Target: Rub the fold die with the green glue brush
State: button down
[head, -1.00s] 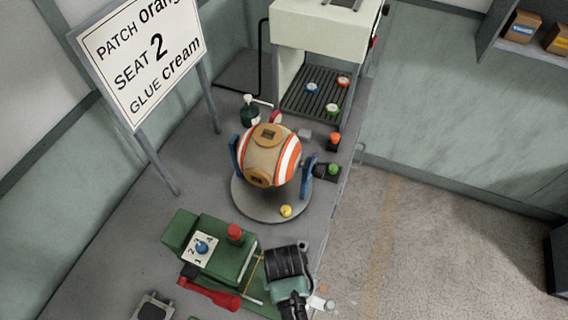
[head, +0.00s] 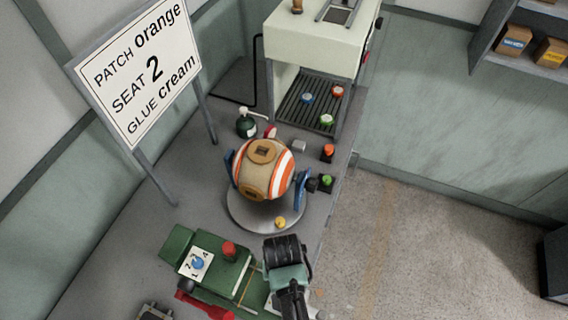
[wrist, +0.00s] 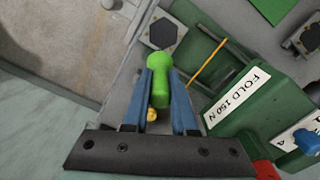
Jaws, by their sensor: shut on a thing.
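My gripper (wrist: 159,78) is shut on the green glue brush (wrist: 160,62), whose rounded green part shows between the two blue fingers in the wrist view. Its far end is hidden. A dark hexagonal plate (wrist: 163,33) on a pale pad lies just beyond the brush in the picture; it may be the fold die, but I cannot be sure. The green fold machine (wrist: 258,96), labelled FOLD 150 N, stands to the right. In the head view the machine (head: 228,275) is left of my wrist, and my fingers are hidden there.
A striped ball (head: 264,168) sits in a blue-armed stand behind my wrist. The machine has a red knob (head: 229,249) and a red lever (head: 203,305). A yellow button (head: 280,222) is near the stand. A cream press (head: 312,45) stands at the back. Floor lies right of the bench.

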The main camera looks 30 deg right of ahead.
jog(key=shift+r+p, duration=1)
jog(key=shift+r, duration=0.4)
